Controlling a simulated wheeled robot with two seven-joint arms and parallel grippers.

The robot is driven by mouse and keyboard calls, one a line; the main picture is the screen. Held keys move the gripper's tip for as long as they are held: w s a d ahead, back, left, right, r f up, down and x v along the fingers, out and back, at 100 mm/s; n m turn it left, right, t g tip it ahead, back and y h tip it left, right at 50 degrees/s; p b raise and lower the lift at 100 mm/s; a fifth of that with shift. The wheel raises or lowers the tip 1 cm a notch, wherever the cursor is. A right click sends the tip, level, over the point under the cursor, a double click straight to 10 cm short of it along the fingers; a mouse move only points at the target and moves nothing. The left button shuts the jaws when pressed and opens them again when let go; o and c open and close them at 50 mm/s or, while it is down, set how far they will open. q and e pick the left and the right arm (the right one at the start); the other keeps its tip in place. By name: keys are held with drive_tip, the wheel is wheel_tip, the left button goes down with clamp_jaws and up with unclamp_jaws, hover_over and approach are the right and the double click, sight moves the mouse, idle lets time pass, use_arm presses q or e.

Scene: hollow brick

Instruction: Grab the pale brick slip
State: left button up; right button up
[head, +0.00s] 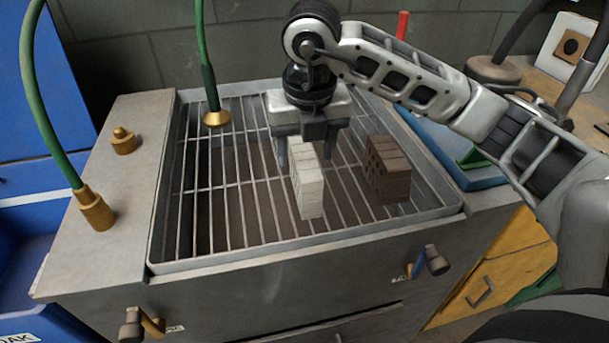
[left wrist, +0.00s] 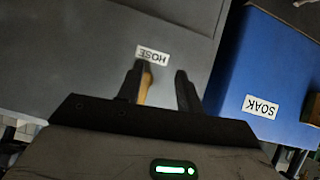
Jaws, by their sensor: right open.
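The pale brick slip (head: 310,190) stands on the wire rack, a narrow block with its long side running away from me. My right gripper (head: 305,152) points down over its far end with the fingers apart. One finger shows at the left of the slip and one at the right; I cannot tell whether either touches it. The far end of the slip is partly hidden by the gripper. My left gripper (left wrist: 160,88) shows only in the left wrist view, with its fingers apart in front of a grey panel labelled HOSE.
A dark brown brick (head: 388,170) stands on the rack (head: 225,240) close to the right of the slip. Green hoses with brass ends hang at the left. A blue bin (left wrist: 262,75) labelled SOAK is beside the grey panel. The left half of the rack is clear.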

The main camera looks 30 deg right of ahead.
drive_tip(key=shift+w+d+f+p, duration=0.15)
drive_tip(key=shift+w+f, duration=0.15)
drive_tip(key=shift+f, duration=1.05)
drive_tip(key=shift+w+f+p, duration=0.15)
drive_tip(key=shift+w+f, duration=0.1)
drive_tip(key=shift+f, duration=1.05)
drive_tip(key=c, duration=1.2)
